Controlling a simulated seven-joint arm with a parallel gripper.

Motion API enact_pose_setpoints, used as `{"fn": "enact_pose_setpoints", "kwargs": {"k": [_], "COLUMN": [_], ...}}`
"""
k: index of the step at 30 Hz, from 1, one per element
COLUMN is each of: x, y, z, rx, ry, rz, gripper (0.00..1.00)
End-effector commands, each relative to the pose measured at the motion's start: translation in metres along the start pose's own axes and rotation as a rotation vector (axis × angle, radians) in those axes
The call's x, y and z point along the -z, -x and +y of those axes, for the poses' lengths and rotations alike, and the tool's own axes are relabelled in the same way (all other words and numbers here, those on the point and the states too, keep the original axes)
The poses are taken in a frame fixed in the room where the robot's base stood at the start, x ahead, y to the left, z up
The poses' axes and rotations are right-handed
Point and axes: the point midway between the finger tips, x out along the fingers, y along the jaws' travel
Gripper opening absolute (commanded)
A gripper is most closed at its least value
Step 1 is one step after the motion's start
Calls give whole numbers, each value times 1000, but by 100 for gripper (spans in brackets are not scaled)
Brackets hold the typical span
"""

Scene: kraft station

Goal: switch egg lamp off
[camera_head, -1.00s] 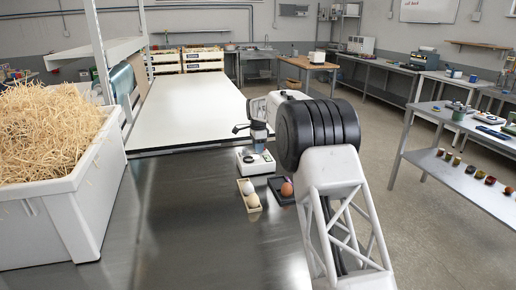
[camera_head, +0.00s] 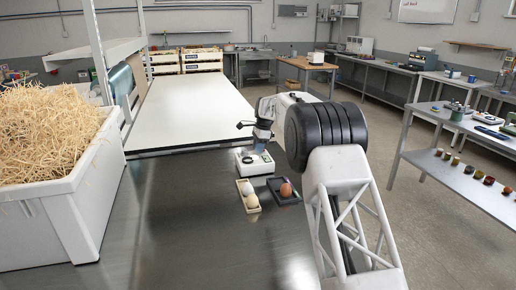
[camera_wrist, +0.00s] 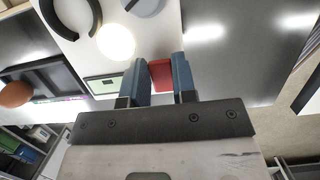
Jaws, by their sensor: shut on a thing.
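The egg lamp (camera_head: 245,163) is a small white box on the steel bench. In the wrist view it shows as a white top (camera_wrist: 72,55) with a round, bright, warm-glowing disc (camera_wrist: 116,41) and a small green display (camera_wrist: 103,84). My gripper (camera_head: 262,146) is at the lamp's right side in the head view. In the wrist view its blue fingers (camera_wrist: 159,72) are shut on a small red block (camera_wrist: 161,73), seemingly the lamp's switch, at the lamp's edge. The block's base and its setting are hidden.
A dark tray (camera_head: 273,184) with a brown egg (camera_head: 286,190) stands just in front of the lamp. A pale tray (camera_head: 243,184) with white eggs is beside it. A straw-filled white bin (camera_head: 85,215) stands left. The bench between is clear.

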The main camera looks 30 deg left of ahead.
Motion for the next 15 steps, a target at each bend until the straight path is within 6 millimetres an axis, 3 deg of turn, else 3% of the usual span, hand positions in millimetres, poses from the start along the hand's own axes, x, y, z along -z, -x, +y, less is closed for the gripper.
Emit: {"fn": "enact_pose_setpoints", "kwargs": {"k": [1, 6, 15], "x": [-1, 0, 0], "y": [0, 0, 1], "z": [0, 0, 0], "rx": [-1, -1, 0], "ry": [0, 0, 0], "rz": [0, 0, 1], "gripper": [28, 51, 51]}}
